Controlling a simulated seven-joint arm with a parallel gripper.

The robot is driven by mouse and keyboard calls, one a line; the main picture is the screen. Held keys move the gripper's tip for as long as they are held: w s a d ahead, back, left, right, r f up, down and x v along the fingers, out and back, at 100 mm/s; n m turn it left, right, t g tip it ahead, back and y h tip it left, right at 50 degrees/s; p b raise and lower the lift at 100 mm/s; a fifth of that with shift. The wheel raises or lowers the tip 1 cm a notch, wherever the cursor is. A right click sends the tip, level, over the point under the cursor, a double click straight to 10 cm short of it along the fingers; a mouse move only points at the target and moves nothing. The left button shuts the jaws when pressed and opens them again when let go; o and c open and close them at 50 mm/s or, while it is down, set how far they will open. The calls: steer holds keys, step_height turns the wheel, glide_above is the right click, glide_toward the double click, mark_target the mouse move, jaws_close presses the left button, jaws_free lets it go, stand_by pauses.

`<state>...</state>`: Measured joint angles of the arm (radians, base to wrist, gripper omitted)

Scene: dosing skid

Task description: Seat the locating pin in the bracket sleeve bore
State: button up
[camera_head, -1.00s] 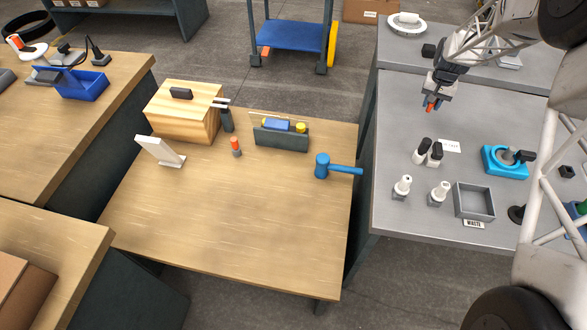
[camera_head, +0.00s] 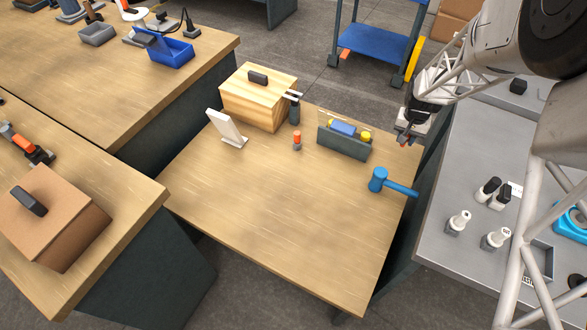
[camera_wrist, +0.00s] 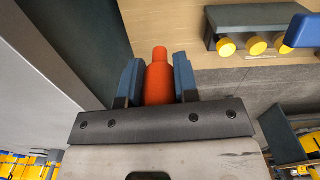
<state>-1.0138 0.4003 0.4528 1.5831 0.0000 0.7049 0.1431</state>
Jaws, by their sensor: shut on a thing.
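My gripper (camera_head: 404,139) is shut on a red-orange cylinder, which I take as the locating pin (camera_wrist: 158,76); in the wrist view it stands between the two blue-grey fingers. In the head view my gripper is beyond the right end of the wooden table, near the gap beside the grey bench. The held pin is tiny there. I cannot tell for sure which thing is the bracket sleeve, and no bore is clearly visible. Another orange-topped piece with a grey base (camera_head: 297,141) stands upright on the wooden table, apart from my gripper.
The wooden table (camera_head: 270,210) is clear in front. On it are a wooden box (camera_head: 250,105), white stand (camera_head: 226,130), grey rack (camera_head: 343,145) and blue mallet (camera_head: 379,180). The grey bench (camera_head: 450,235) holds bottles and a partly hidden cyan fixture (camera_head: 572,226).

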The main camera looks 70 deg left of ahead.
steer(key=s+d+f+n, duration=0.2)
steer(key=s+f, duration=0.3)
steer(key=s, duration=0.7)
steer(key=s+d+f+n, duration=0.2)
steer(key=s+f, duration=0.3)
steer(key=s, duration=0.8)
steer(key=s+d+f+n, duration=0.1)
steer(key=s+f, duration=0.4)
steer(key=s, duration=0.8)
steer(key=shift+d+f+n, duration=0.2)
steer(key=shift+d+n, duration=0.2)
steer(key=shift+d, duration=0.3)
glide_above(290, 183)
steer(key=shift+f, duration=0.75)
steer(key=shift+f, duration=1.75)
steer(key=shift+f, duration=0.1)
steer(key=o, duration=0.9)
